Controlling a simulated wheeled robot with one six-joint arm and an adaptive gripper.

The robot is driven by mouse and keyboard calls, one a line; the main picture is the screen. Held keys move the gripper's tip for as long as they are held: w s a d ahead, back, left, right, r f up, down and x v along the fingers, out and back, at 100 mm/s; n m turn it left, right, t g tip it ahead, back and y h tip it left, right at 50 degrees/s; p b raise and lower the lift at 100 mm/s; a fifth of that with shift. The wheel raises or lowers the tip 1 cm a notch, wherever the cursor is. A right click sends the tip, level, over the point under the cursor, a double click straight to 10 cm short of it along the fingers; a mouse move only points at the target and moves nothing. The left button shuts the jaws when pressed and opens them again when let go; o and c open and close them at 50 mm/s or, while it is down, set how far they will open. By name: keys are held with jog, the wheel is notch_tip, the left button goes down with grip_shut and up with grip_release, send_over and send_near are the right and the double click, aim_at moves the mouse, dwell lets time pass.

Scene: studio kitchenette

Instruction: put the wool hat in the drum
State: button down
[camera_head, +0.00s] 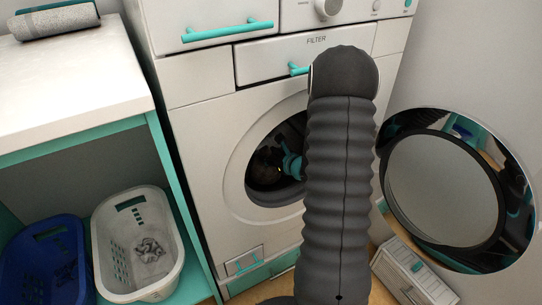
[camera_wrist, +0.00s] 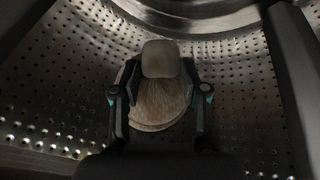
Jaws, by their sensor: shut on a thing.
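The beige-brown ribbed wool hat (camera_wrist: 158,100) is between the two fingers of my gripper (camera_wrist: 160,68) in the wrist view, with its folded or rounded end toward the top. My gripper is shut on it. Both are inside the perforated metal drum (camera_wrist: 245,75). Whether the hat touches the drum wall is hard to tell. In the head view my arm reaches into the round door opening of the washing machine (camera_head: 205,125).
The round washer door (camera_head: 518,190) stands open at the right. A white basket (camera_head: 103,240) with a crumpled grey cloth and a blue basket (camera_head: 45,262) stand under the white counter (camera_head: 70,85) at left. A rolled grey towel (camera_head: 55,20) lies on the counter.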

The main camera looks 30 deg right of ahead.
jog(key=c, duration=0.6)
grip_release()
jog(key=shift+f, duration=0.1)
jog(key=shift+o, duration=0.2)
jog(key=shift+r, duration=0.2)
jog(key=v, duration=1.2)
